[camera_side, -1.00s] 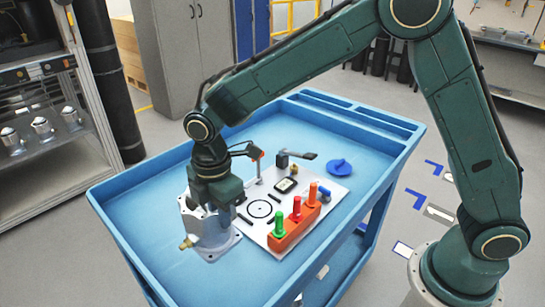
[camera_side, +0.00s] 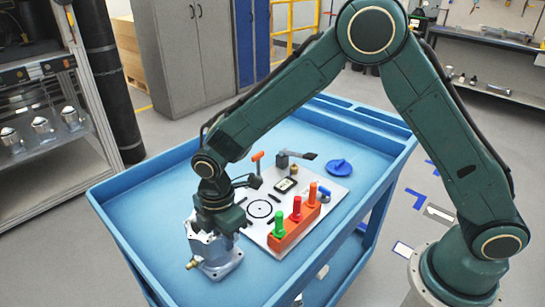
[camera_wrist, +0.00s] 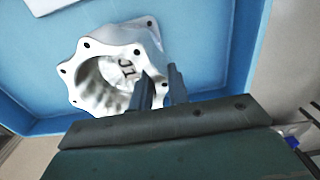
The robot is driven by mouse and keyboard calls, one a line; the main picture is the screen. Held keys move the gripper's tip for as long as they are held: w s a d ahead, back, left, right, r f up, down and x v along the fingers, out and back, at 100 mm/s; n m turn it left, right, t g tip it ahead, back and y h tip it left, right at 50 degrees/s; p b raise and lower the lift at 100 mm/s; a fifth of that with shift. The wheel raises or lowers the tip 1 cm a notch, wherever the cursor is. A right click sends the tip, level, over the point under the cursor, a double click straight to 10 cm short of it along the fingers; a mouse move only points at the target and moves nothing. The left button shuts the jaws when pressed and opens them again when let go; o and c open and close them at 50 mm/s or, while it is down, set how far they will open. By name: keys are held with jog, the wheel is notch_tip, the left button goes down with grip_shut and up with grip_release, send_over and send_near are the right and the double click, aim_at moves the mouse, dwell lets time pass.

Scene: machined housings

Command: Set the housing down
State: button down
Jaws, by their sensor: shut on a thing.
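The housing (camera_side: 214,251) is a silvery machined part with a round body, a square-looking flange at its bottom and a brass fitting at its left. It is at the near left part of the blue cart top (camera_side: 150,195). My gripper (camera_side: 215,226) is over its upper rim and shut on it. In the wrist view the housing (camera_wrist: 112,75) shows a scalloped rim with bolt holes, a hollow inside and a "J1" mark. My two fingers (camera_wrist: 158,88) grip its wall at the right. I cannot tell whether its flange touches the cart top.
A white board (camera_side: 262,191) with a black circle lies right of the housing. An orange block (camera_side: 290,232) with green, red and orange pegs stands on its near edge. A blue disc (camera_side: 340,167) lies at the back right. The cart's raised rim (camera_side: 118,232) is at the left.

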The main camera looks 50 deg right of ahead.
jog(key=shift+w+f, duration=0.1)
jog(key=shift+f, duration=0.4)
jog(key=c, duration=1.3)
grip_release()
jog(key=shift+f, duration=0.1)
jog(key=shift+c, duration=0.2)
notch_tip(320, 180, up, 12)
jog(key=shift+r, duration=0.2)
